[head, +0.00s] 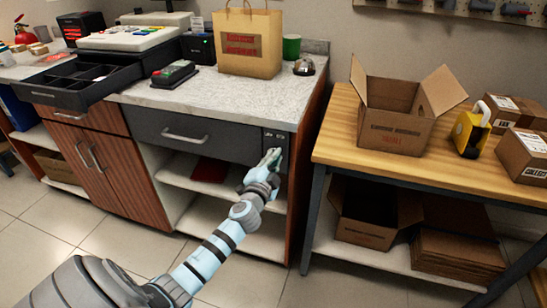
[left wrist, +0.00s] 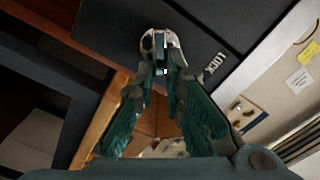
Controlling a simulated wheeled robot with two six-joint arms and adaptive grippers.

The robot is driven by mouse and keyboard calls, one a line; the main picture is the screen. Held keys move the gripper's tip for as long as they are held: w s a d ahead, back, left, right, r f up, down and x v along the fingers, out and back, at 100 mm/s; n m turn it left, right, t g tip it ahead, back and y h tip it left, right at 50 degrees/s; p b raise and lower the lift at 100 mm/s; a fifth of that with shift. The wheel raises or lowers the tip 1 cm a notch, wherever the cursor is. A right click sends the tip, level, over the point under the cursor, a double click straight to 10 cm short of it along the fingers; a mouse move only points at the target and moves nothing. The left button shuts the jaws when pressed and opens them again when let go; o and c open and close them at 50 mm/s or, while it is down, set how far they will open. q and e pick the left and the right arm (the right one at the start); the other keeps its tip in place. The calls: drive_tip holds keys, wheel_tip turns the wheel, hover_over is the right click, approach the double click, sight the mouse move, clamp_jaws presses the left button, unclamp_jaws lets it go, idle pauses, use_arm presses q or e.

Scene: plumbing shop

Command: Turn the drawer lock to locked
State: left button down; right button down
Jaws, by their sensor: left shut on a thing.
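The grey drawer (head: 215,138) with a bar handle sits shut under the pale countertop. The lock panel (head: 275,136) is at the drawer's right end. My left gripper (head: 271,158) reaches up to this panel. In the left wrist view, the teal fingers of my left gripper (left wrist: 163,78) close on a small metallic lock knob (left wrist: 161,42). My right gripper is not in view.
An open black cash drawer (head: 75,80) juts out at the left of the counter. A paper bag (head: 247,42) and a card reader (head: 173,73) stand on top. A wooden table (head: 335,125) with an open carton (head: 398,115) is close on the right. Open shelves (head: 213,210) lie below.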

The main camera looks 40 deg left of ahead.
use_arm(q)
drive_tip(key=m, duration=0.3)
drive_tip(key=f+m, duration=0.1)
drive_tip(key=m, duration=0.2)
drive_tip(key=shift+d, duration=0.15)
drive_tip(key=shift+f, duration=0.1)
idle(0.4)
drive_tip(key=c, duration=1.7)
unclamp_jaws()
drive_tip(key=v, duration=1.2)
